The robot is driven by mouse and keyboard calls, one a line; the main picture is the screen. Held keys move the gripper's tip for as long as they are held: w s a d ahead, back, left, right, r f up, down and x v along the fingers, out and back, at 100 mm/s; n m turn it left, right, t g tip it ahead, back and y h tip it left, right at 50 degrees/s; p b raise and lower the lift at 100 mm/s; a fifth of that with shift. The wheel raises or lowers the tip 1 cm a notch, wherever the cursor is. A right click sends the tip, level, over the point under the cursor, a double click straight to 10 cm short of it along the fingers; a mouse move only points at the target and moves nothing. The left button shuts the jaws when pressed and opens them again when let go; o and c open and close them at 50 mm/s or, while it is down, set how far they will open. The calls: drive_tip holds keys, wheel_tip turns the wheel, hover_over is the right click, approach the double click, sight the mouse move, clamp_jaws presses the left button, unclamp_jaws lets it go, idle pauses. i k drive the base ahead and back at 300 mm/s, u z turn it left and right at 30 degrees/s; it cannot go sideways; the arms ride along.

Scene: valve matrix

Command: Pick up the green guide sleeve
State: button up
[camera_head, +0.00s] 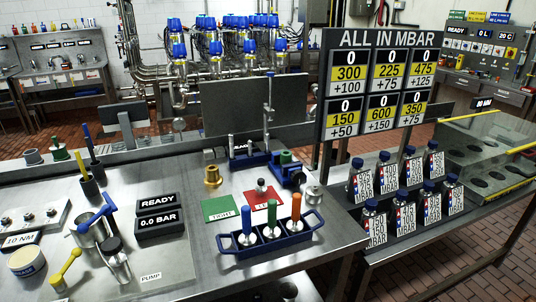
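A blue rack (300,243) on the front of the metal table holds three upright coloured sleeves on round steel bases. The green guide sleeve (271,216) appears to be the middle one. A blue sleeve (246,220) stands to its left and an orange sleeve (296,207) to its right. A smaller green piece (286,157) sits on a blue fixture behind the rack, and a green stepped piece (58,149) stands at the far left; I cannot tell their kind. My gripper is not in view.
A green card (220,208) and a red card (263,200) lie behind the rack, with a brass fitting (212,177) nearby. READY and 0.0 BAR displays (158,214) stand left. A sign board (379,85) rises behind right, above several labelled bottles (404,215). Bare tabletop lies left of the rack.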

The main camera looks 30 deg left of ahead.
sight(286, 156)
drive_tip(key=u, duration=0.8)
drive_tip(key=i, duration=0.7)
drive_tip(key=u, duration=0.7)
